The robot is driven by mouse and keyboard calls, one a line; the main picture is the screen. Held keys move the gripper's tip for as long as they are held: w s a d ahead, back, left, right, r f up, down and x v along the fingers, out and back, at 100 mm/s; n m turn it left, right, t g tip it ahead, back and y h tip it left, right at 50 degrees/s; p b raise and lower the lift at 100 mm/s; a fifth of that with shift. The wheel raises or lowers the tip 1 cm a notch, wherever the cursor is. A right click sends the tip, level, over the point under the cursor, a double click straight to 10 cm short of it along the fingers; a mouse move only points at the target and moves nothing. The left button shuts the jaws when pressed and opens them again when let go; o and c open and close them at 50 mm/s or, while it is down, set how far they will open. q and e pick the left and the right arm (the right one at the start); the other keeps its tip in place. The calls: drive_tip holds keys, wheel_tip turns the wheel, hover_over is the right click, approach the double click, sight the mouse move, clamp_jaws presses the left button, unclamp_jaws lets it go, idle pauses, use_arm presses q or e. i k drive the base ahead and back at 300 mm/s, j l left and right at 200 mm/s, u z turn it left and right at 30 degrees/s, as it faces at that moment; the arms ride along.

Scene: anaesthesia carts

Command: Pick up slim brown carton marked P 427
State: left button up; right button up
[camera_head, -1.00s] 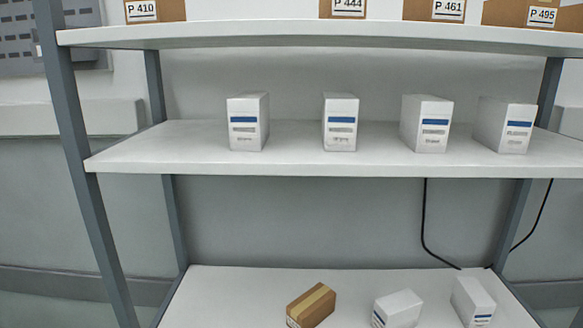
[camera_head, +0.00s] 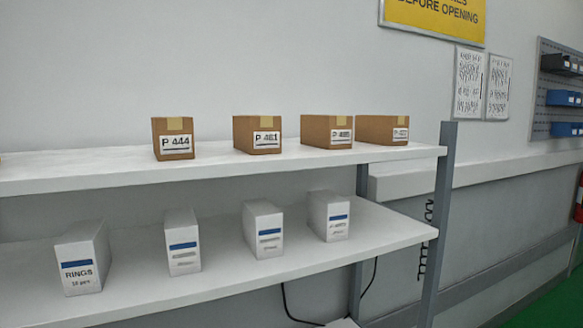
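Several brown cartons stand in a row on the top shelf. From left they are one marked P 444 (camera_head: 172,139), one marked P 461 (camera_head: 257,134), one whose mark looks like P 495 (camera_head: 327,131), and one at the far right end (camera_head: 380,130). The far right carton shows a long side, and its small label is too blurred to read for sure; I cannot tell whether it is P 427. No other carton in view reads P 427. Neither of my grippers is in view.
The white top shelf (camera_head: 95,173) ends at a grey post (camera_head: 437,220) on the right. Several white boxes, one marked RINGS (camera_head: 82,259), stand on the shelf below. Free shelf room lies left of P 444.

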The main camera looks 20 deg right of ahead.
sight(388, 130)
drive_tip(key=z, duration=1.25)
